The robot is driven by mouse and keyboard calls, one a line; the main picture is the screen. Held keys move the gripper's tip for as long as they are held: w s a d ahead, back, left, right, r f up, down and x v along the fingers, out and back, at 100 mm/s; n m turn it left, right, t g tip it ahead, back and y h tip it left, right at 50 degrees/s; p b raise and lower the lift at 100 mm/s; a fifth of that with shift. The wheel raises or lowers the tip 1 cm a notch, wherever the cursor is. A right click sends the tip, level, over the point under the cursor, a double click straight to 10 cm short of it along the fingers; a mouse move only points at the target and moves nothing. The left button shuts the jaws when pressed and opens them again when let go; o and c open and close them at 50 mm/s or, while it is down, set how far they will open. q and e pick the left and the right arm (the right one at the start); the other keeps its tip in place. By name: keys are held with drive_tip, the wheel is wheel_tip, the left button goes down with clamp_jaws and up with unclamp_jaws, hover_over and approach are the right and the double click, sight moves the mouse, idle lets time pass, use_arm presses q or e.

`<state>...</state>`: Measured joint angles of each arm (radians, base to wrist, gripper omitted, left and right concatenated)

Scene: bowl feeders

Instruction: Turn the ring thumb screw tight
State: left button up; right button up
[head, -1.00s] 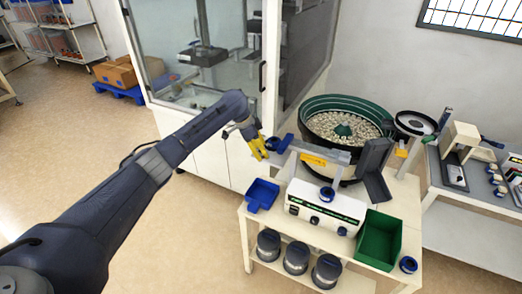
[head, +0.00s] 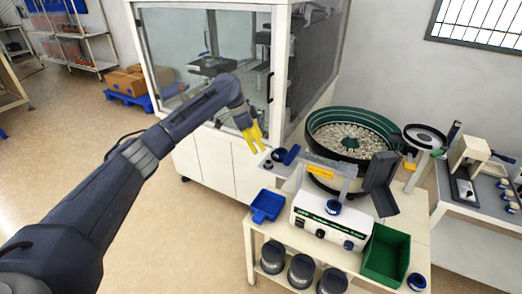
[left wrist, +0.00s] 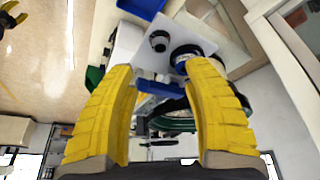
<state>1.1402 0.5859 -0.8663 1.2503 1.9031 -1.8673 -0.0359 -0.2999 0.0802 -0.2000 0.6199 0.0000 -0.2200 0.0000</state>
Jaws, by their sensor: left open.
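A grey plate (head: 285,166) at the left end of the feeder track carries a round dark knob with a blue ring (head: 279,154), a smaller dark knob (head: 268,164) and a blue bar (head: 291,155). I cannot tell for sure which is the ring thumb screw. The left wrist view shows the blue-ringed knob (left wrist: 187,54), the smaller knob (left wrist: 159,40) and the blue bar (left wrist: 158,87) between and beyond the yellow fingers. My left gripper (head: 255,138) is open and empty, apart from the knobs, up and left of them. It also shows in the left wrist view (left wrist: 162,72).
The green bowl feeder (head: 313,120) stands right of the plate. A blue bin (head: 267,206), a white control box (head: 330,222) and a green bin (head: 365,265) are on the bench. A glass-sided cabinet (head: 278,75) stands behind my gripper.

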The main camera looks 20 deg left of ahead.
use_arm(q)
drive_tip(key=shift+v, duration=0.85)
drive_tip(key=shift+a+r, duration=0.15)
drive_tip(key=shift+a, duration=0.05)
wheel_tip(320, 180, up, 4)
drive_tip(key=s+n+t, duration=0.1)
drive_tip(key=s+n, duration=0.1)
drive_tip(key=n, duration=0.1)
approach(268, 162)
drive_tip(key=shift+y, duration=0.4)
drive_tip(key=x, duration=0.9)
drive_tip(key=shift+w+d, duration=0.15)
drive_tip(key=shift+d, duration=0.2)
drive_tip(key=shift+o, duration=0.2)
clamp_jaws()
drive_tip(key=shift+r, duration=0.1)
